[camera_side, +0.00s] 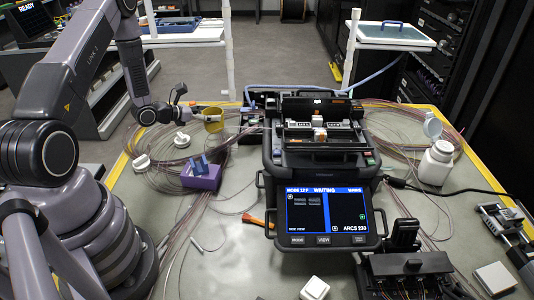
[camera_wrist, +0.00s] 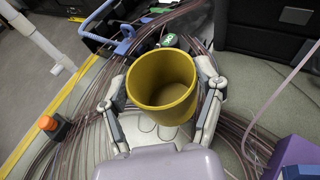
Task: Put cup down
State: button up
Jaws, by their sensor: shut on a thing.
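A yellow cup (camera_wrist: 162,88) sits between the two fingers of my gripper (camera_wrist: 164,100) in the wrist view, which is shut on it. The cup is upright with its open mouth facing the wrist camera, and its inside looks empty. In the side view the cup (camera_side: 213,120) is at the far left part of the table, at the end of my gripper (camera_side: 203,116). Coiled fibres lie around and under it. I cannot tell whether its base touches the table.
A purple block (camera_side: 201,177) with a blue piece stands in front of the cup. White round containers (camera_side: 182,140) sit near it. The black splicer (camera_side: 318,150) is to the right. A white bottle (camera_side: 436,163) stands at the far right. Loose fibres cover much of the table.

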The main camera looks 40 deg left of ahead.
aim_at(213, 132)
notch_tip(213, 132, down, 7)
dwell(0.3)
jog(key=shift+f, duration=0.1)
jog(key=o, duration=1.2)
